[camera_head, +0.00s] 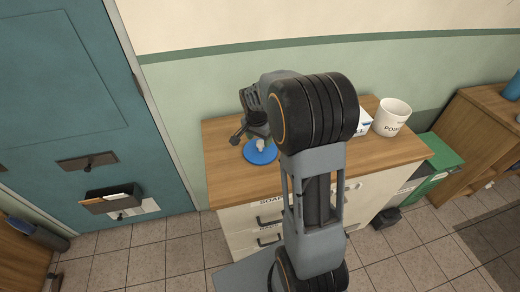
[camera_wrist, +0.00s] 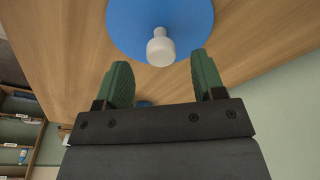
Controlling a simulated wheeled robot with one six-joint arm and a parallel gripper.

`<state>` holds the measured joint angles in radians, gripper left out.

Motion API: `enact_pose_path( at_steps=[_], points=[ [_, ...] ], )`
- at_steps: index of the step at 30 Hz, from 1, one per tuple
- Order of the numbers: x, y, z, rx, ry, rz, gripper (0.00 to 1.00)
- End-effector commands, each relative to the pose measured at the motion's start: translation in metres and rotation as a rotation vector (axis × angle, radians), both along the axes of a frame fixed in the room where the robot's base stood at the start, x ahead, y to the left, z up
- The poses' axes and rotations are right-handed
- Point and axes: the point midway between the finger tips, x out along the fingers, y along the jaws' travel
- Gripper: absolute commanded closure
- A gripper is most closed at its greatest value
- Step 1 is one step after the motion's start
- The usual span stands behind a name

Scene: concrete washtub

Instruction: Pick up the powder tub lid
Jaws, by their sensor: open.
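The powder tub lid is a blue disc with a white knob. In the head view the lid (camera_head: 262,155) lies on the wooden top of the cabinet. In the wrist view the lid (camera_wrist: 130,22) is at the top centre, its knob pointing toward my gripper. My gripper (camera_wrist: 163,75) is open and empty, with its two green-padded fingers apart. The knob sits just beyond the gap between the fingertips and appears clear of both. In the head view my gripper (camera_head: 243,133) is above and beside the lid, partly hidden by my arm.
A white tub (camera_head: 391,117) with lettering stands at the right on the cabinet top (camera_head: 225,170). A white box (camera_head: 364,122) beside it is partly hidden by my arm. A green bin (camera_head: 438,160) stands right of the cabinet. The wall is close behind.

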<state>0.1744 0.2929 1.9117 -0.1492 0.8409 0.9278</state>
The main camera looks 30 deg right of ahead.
Motion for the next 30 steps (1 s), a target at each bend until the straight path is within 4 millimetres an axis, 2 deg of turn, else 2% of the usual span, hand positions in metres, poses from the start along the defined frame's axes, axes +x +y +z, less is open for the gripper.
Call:
enact_pose_path(
  at_steps=[4,9,18,30],
  points=[
    [0.003,-0.004,-0.021,0.0,0.005,-0.001,0.37],
    [0.004,-0.006,-0.036,0.0,0.001,0.0,0.37],
    [0.005,-0.006,-0.038,0.0,0.0,-0.001,0.37],
    [0.005,-0.006,-0.038,0.0,0.0,-0.001,0.76]
  ],
)
